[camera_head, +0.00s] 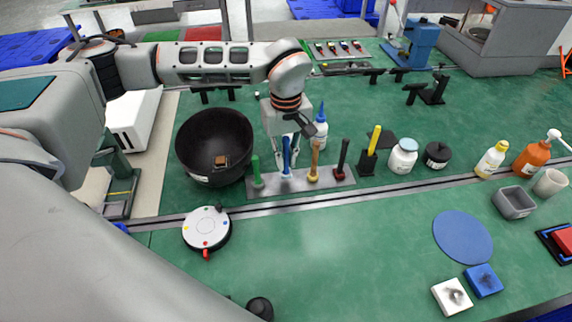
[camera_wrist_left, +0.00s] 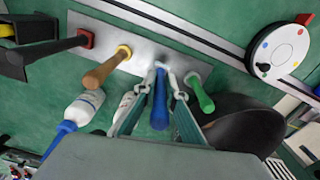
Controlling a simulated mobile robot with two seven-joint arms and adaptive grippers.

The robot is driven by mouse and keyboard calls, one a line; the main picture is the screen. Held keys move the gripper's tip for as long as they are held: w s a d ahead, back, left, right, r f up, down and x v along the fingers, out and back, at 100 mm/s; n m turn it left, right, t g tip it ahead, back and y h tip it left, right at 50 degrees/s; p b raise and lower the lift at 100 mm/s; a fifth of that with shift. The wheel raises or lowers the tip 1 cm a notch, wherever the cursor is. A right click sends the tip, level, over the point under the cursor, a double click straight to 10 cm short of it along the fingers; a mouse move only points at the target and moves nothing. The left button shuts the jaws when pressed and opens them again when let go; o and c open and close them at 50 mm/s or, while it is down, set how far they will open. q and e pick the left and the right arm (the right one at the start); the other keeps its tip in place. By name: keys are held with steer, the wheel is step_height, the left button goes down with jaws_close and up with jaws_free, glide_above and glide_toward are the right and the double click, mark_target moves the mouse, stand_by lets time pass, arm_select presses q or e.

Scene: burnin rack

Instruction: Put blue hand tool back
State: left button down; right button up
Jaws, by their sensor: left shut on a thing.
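The blue hand tool (camera_head: 286,156) stands roughly upright at the metal strip rack (camera_head: 330,183), between a green-handled tool (camera_head: 256,170) and a wooden-handled tool (camera_head: 315,158). My left gripper (camera_head: 287,168) reaches down from behind and is shut on the blue tool, low near the strip. In the left wrist view the blue handle (camera_wrist_left: 160,105) lies between the two fingers (camera_wrist_left: 163,80), with its lower end at the plate. I cannot tell whether it is fully seated. A dark-handled tool (camera_head: 342,157) stands at the strip's right end. My right gripper is not in view.
A large black bowl (camera_head: 205,130) stands close left of the rack. A white bottle (camera_head: 320,130) stands behind it. A yellow-handled tool in a black holder (camera_head: 368,160) and a white jar (camera_head: 403,157) are to the right.

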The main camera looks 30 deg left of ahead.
mark_target(286, 139)
arm_select(q)
steer(key=shift+f, duration=1.3)
steer(key=shift+f, duration=0.1)
steer(key=c, duration=2.1)
jaws_free()
step_height(286, 139, up, 12)
steer(key=shift+r, duration=0.15)
steer(key=shift+s+d, duration=0.1)
steer(key=shift+s, duration=0.05)
